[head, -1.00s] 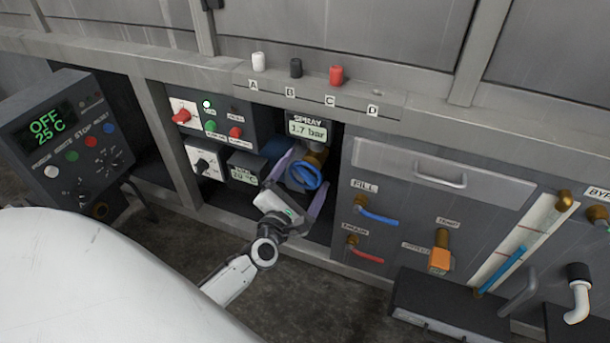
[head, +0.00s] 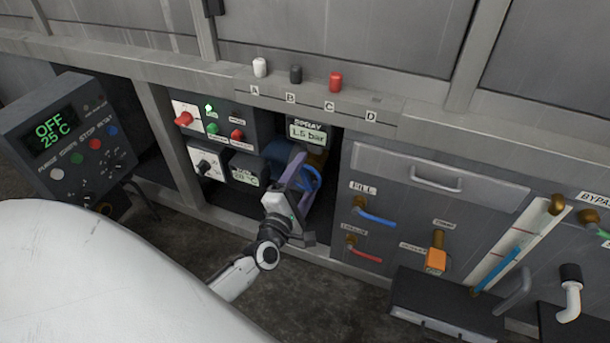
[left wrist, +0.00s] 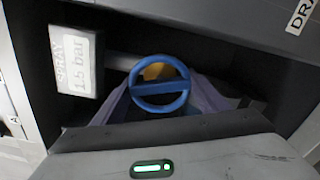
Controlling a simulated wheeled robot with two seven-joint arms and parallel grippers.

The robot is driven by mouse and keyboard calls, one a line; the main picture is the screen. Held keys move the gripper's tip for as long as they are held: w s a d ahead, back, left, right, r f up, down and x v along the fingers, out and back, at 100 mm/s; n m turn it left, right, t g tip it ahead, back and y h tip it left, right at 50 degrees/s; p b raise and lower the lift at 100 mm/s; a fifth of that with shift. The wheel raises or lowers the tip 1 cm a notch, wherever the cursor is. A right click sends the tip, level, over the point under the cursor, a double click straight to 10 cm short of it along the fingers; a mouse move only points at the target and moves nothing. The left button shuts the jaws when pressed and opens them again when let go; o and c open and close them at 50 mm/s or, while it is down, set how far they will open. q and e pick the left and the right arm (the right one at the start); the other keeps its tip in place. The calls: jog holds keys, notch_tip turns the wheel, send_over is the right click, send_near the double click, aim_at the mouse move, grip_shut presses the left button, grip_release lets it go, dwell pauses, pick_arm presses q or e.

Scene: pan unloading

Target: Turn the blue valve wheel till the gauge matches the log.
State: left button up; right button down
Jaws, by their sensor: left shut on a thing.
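The blue valve wheel (head: 313,180) is in the dark recess under the spray gauge (head: 315,133), partly hidden by my gripper in the head view. My left gripper (head: 305,172) is shut on it, its purple fingers on the wheel. In the left wrist view the wheel (left wrist: 158,89) shows as a ring with a crossbar between the two fingers. The gauge (left wrist: 78,64) there reads 1.5 bar, and the head view agrees. The log is not seen. My right gripper is not in view.
A panel with switches and red knobs (head: 238,134) stands left of the recess. A drawer front (head: 440,178) and pipe fittings are to the right. White, dark and red pegs (head: 336,82) stand on the ledge above. A control box (head: 68,140) is at far left.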

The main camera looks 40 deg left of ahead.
pick_arm(q)
jog(key=o, duration=0.8)
jog(key=shift+o, duration=1.2)
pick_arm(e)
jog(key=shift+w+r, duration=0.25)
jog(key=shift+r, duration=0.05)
pick_arm(q)
jog(key=p+v, duration=0.2)
jog(key=v, duration=0.8)
jog(key=shift+s, duration=0.2)
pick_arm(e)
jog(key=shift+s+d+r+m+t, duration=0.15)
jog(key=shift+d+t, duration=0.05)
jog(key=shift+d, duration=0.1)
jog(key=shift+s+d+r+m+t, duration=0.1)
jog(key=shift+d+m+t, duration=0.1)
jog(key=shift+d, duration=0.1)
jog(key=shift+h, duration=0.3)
